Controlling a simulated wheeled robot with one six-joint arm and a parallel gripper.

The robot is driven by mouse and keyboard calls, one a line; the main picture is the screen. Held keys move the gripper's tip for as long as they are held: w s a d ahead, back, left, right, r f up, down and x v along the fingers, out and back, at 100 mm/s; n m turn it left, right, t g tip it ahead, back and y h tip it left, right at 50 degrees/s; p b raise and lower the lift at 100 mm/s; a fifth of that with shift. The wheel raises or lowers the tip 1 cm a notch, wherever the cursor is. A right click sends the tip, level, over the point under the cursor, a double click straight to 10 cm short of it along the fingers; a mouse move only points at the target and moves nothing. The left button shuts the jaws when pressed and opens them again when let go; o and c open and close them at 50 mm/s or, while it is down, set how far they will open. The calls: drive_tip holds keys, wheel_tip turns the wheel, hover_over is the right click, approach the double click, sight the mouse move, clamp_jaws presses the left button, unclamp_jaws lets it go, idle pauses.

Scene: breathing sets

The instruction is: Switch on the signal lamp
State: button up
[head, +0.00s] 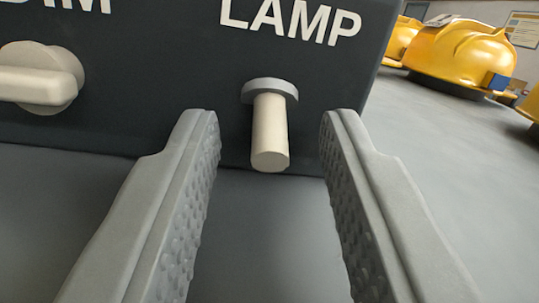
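A dark control box (180,95) fills the upper left, with the white word "LAMP" on its face. Below the word, a cream toggle lever (270,133) sticks out of a grey round collar (269,90) and points downward. My gripper (266,125) is open, one finger on each side of the lever. Both fingertips appear apart from the lever. The lamp itself is not seen.
A cream knob (40,78) sits on the box at left, under a partly cut-off label ending in "IM". Yellow rounded objects (462,58) stand at the upper right.

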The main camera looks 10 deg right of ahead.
drive_tip(key=s+f, duration=0.2)
drive_tip(key=s, duration=1.5)
drive_tip(key=shift+a+f, duration=0.25)
drive_tip(key=shift+a, duration=0.2)
drive_tip(key=shift+s, duration=0.1)
drive_tip(key=s+r+m+g+y, duration=0.1)
drive_tip(key=s+r+g, duration=0.1)
drive_tip(key=s+r, duration=1.4)
drive_tip(key=s+d, duration=0.1)
drive_tip(key=s, duration=0.3)
drive_tip(key=shift+s+r+m, duration=0.3)
drive_tip(key=shift+s+r, duration=0.05)
drive_tip(key=shift+s, duration=0.05)
